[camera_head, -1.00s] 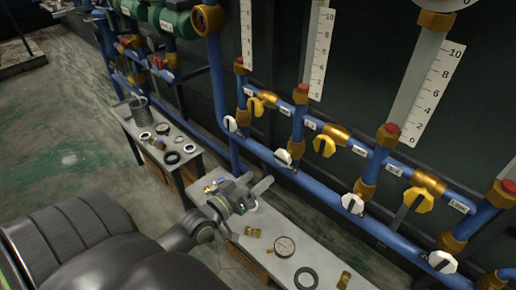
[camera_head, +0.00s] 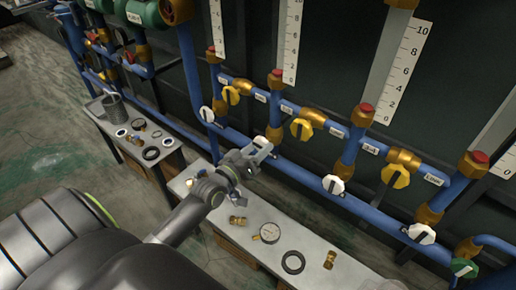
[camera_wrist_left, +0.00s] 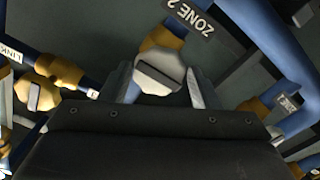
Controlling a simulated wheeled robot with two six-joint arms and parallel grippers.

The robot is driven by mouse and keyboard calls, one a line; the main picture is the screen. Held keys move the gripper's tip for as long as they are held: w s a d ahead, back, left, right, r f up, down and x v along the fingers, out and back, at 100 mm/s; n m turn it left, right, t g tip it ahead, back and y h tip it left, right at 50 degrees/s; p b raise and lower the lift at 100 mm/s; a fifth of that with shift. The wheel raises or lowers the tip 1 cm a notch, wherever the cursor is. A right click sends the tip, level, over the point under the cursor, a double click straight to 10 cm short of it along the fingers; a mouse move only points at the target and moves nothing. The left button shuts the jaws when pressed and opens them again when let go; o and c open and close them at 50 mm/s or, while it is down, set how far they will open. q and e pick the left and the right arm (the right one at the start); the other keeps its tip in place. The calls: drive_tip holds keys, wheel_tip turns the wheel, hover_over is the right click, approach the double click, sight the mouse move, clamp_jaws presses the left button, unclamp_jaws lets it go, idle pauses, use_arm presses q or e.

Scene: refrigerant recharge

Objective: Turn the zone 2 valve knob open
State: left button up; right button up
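The zone 2 valve knob (camera_wrist_left: 160,75) is white with a raised bar across its face. It shows in the left wrist view just below a "ZONE 2" label (camera_wrist_left: 188,17), in front of a brass fitting. My left gripper (camera_wrist_left: 162,85) is open, with one finger on each side of the knob. I cannot tell whether the fingers touch it. In the head view my left gripper (camera_head: 260,153) is at the lower blue pipe, and it largely hides the knob there. My right gripper is not in view.
Other white knobs (camera_head: 333,184) sit along the lower pipe, with yellow knobs (camera_head: 301,128) above. Below, a grey bench (camera_head: 330,240) holds a gauge (camera_head: 268,233), a black ring (camera_head: 293,262) and brass fittings (camera_head: 330,259). Another small table (camera_head: 122,140) stands at left.

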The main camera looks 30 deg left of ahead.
use_arm(q)
drive_tip(key=c, duration=0.6)
drive_tip(key=shift+r+n+p, duration=0.15)
drive_tip(key=shift+n+p, duration=0.2)
drive_tip(key=shift+n, duration=0.55)
drive_tip(key=n, duration=0.2)
drive_tip(key=shift+n, duration=0.3)
drive_tip(key=shift+c, duration=0.2)
drive_tip(key=shift+n+p, duration=0.4)
drive_tip(key=shift+n, duration=0.3)
drive_tip(key=n, duration=0.3)
